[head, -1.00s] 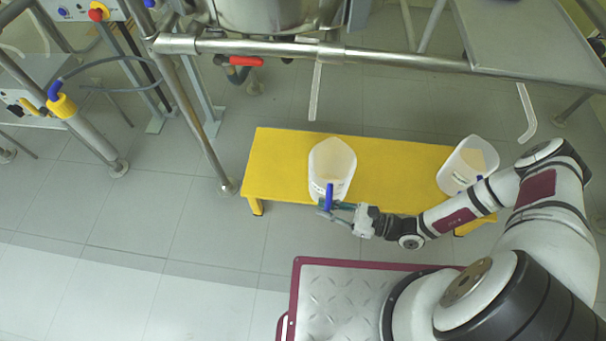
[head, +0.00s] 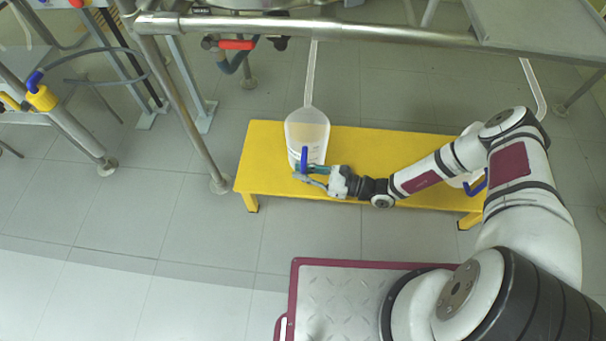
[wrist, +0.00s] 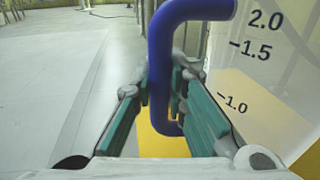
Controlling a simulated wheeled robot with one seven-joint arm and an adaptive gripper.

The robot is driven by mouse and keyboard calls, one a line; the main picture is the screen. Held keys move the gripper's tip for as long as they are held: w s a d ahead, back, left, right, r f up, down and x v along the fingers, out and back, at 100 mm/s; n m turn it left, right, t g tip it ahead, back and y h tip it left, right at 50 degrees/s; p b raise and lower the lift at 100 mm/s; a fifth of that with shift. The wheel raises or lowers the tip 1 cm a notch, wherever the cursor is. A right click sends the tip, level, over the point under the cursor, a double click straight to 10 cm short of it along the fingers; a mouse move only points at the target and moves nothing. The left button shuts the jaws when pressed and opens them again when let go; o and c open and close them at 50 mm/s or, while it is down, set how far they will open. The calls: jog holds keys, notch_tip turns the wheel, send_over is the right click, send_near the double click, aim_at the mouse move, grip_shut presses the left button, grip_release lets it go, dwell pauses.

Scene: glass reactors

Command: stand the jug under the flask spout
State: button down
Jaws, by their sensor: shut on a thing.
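The jug (head: 308,132) is a whitish translucent container with a blue handle (head: 304,158). It is upright at the left part of the yellow bench (head: 385,145); I cannot tell whether its base touches the bench. The flask spout (head: 311,75) is a pale tube hanging from above, and its lower end meets the jug's mouth in the head view. My gripper (head: 312,175) is at the jug's near side, shut on the blue handle. In the wrist view the handle (wrist: 162,60) stands between the fingers, beside the jug's scale marks (wrist: 250,50).
A second jug (head: 471,132) stands at the bench's right end, mostly hidden behind my arm. A red-handled valve (head: 238,44) is behind.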

jog(key=shift+f, duration=0.2)
jog(key=c, duration=2)
grip_release()
jog(key=shift+f, duration=0.15)
jog(key=shift+c, duration=0.2)
jog(key=o, duration=0.4)
jog(key=shift+o, duration=0.2)
jog(key=shift+d+r, duration=0.1)
jog(key=shift+r, duration=0.15)
jog(key=p+v, duration=0.2)
jog(key=v, duration=0.9)
jog(key=shift+s+d, duration=0.2)
jog(key=shift+d, duration=0.2)
